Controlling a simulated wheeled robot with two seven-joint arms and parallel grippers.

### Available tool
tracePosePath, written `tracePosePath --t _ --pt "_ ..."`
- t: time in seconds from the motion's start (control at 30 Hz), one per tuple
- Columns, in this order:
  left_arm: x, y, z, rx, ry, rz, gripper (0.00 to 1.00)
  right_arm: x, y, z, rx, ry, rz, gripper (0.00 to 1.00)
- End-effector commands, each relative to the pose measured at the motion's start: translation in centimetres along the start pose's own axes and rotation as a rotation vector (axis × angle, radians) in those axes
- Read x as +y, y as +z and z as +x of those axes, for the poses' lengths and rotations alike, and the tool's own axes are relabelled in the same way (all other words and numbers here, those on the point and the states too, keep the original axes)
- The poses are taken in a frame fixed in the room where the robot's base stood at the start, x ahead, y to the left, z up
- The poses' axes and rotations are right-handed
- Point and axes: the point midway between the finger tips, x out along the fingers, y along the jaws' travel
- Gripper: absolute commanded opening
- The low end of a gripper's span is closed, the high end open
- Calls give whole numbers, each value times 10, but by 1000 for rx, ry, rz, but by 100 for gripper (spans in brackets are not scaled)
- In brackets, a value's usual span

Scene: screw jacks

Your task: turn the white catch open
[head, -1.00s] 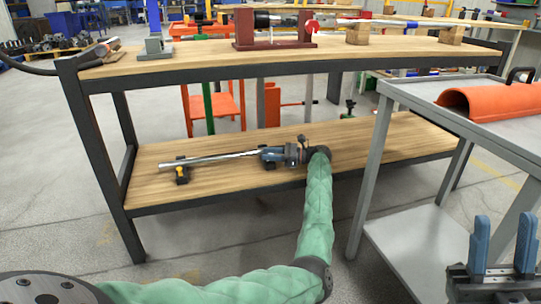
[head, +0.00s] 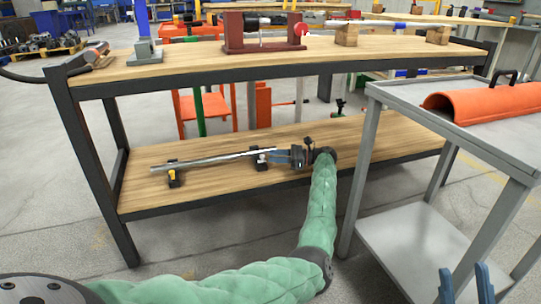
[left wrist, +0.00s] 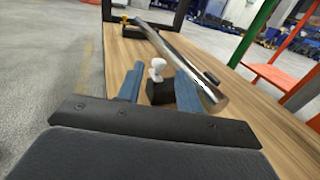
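A metal tube (head: 205,160) lies across two black holders on the lower wooden shelf; it also shows in the left wrist view (left wrist: 178,58). The nearer holder (left wrist: 161,93) carries the upright white catch (left wrist: 157,68), small and pale in the head view (head: 262,151). The far holder (head: 173,181) has a yellow catch (left wrist: 126,20). My left gripper (head: 276,156) is open at the tube's right end. In the left wrist view its blue fingers (left wrist: 160,78) are apart, one to each side of the white catch. Contact cannot be told. My right gripper (head: 465,282) is open and empty at bottom right, partly cut off.
The bench's upper top (head: 190,62) overhangs the lower shelf (head: 225,185). A dark bench leg (head: 92,170) stands left. A grey trolley (head: 375,150) with an orange half-pipe (head: 482,103) stands right. The shelf is bare around the tube.

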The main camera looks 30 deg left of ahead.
Motion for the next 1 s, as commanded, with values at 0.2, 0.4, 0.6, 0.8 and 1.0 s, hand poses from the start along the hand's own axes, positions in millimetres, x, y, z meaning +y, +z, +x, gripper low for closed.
tracePosePath --t 0.2,0.4,0.6,0.8,1.0 --pt "0 1 -17 0 -1 1 36 -4 -1 -10 -27 2 18 36" --pt "0 0 -22 0 0 0 36 -5 -1 -13 -34 2 24 36" --pt "0 0 -22 0 0 0 36 -6 -1 -13 -34 2 24 36" --pt "0 0 -22 0 0 1 36 -6 -1 -13 -33 3 24 36" --pt "0 0 -22 0 0 1 36 -5 -1 -13 -33 1 23 36"
